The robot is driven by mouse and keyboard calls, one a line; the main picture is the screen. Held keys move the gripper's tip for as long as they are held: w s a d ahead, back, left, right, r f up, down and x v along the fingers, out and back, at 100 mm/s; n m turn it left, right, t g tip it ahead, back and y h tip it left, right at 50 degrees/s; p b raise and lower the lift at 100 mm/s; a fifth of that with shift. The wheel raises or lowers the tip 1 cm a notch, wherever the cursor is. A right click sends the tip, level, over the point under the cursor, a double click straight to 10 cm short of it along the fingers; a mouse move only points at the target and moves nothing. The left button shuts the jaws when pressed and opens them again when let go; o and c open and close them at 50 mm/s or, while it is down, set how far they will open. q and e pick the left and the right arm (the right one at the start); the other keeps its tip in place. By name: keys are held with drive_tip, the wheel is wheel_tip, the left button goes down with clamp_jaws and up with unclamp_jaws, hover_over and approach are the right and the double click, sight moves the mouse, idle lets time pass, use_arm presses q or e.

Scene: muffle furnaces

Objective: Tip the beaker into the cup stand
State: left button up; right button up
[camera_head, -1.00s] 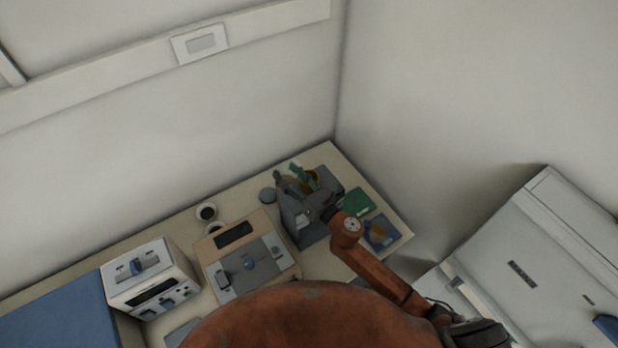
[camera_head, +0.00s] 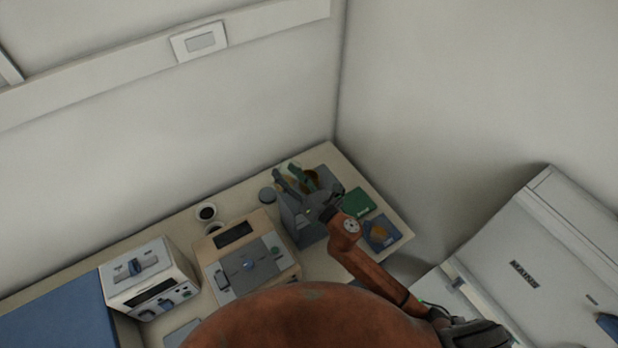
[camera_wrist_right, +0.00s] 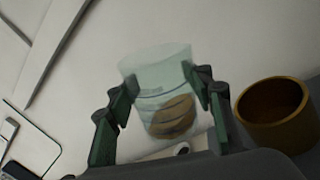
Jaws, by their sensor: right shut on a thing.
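My right gripper (camera_head: 287,174) is over the back right of the bench. In the right wrist view, my right gripper (camera_wrist_right: 158,97) is shut on a clear, pale glass beaker (camera_wrist_right: 152,62), with a green-padded finger on each side. Brown, rounded contents show low in the beaker, which looks tilted. An amber cup (camera_wrist_right: 275,112) with an open top sits just right of the beaker, apart from it. In the head view the amber cup (camera_head: 313,177) is at the top of the grey stand (camera_head: 300,228), partly hidden by my gripper. My left gripper is out of view.
A beige device (camera_head: 245,262) stands left of the stand, and a white device (camera_head: 150,275) further left. A green box (camera_head: 359,202) and a blue tray (camera_head: 382,232) lie to the right. A wall rises close behind the bench.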

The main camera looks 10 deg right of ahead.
drive_tip(key=shift+m+b, duration=0.65)
drive_tip(key=shift+m, duration=0.65)
clamp_jaws()
idle(0.5)
drive_tip(key=shift+d+f+m+t+b, duration=0.1)
drive_tip(key=shift+m+t+b, duration=0.45)
drive_tip(key=shift+m, duration=0.85)
idle(0.6)
drive_tip(key=shift+w+d+f+m+h+b, duration=0.1)
drive_tip(key=shift+f+m+h+b, duration=0.1)
drive_tip(key=shift+m+h+b, duration=0.5)
idle(0.5)
drive_tip(key=shift+d+m+y, duration=0.1)
drive_tip(key=shift+m+y, duration=0.2)
drive_tip(key=shift+m, duration=0.1)
drive_tip(key=shift+f+m, duration=0.1)
drive_tip(key=shift+m, duration=0.2)
drive_tip(key=shift+w+d+f+m+t, duration=0.15)
drive_tip(key=shift+d+m+t, duration=0.1)
drive_tip(key=shift+m, duration=0.35)
idle(0.5)
drive_tip(key=shift+f+m+b, duration=0.1)
drive_tip(key=shift+m+b, duration=0.2)
drive_tip(key=shift+b, duration=0.05)
drive_tip(key=shift+w+d+f+m, duration=0.1)
drive_tip(key=shift+d+f+m, duration=0.1)
drive_tip(key=shift+m, duration=0.3)
